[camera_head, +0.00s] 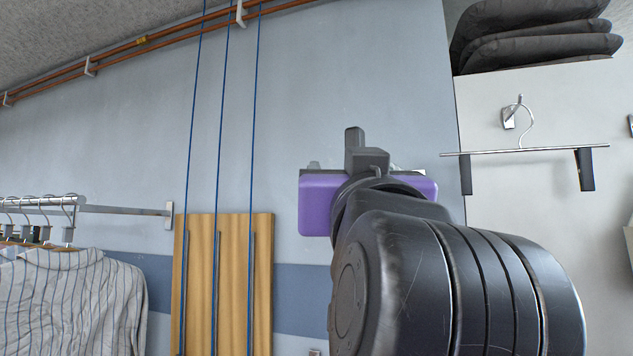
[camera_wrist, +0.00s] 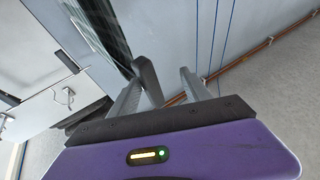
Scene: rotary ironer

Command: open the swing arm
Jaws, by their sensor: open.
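My gripper shows in the wrist view (camera_wrist: 168,78) with its two pale fingers apart. In the head view its purple body (camera_head: 318,205) is in front of the blue-grey wall, past my dark arm, and its fingers are hidden. A dark rounded bar (camera_wrist: 148,78) shows close to the left finger in the wrist view. I cannot tell whether it is part of the gripper or a thing between the fingers. I cannot make out the swing arm for certain in either view.
A wooden board (camera_head: 263,285) with blue cords (camera_head: 221,120) stands at the wall. Striped shirts (camera_head: 70,300) hang at left. A trouser hanger (camera_head: 525,151) hangs at right below dark folded cloths (camera_head: 535,45). A dark glossy strip (camera_wrist: 98,28) crosses the wrist view's top.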

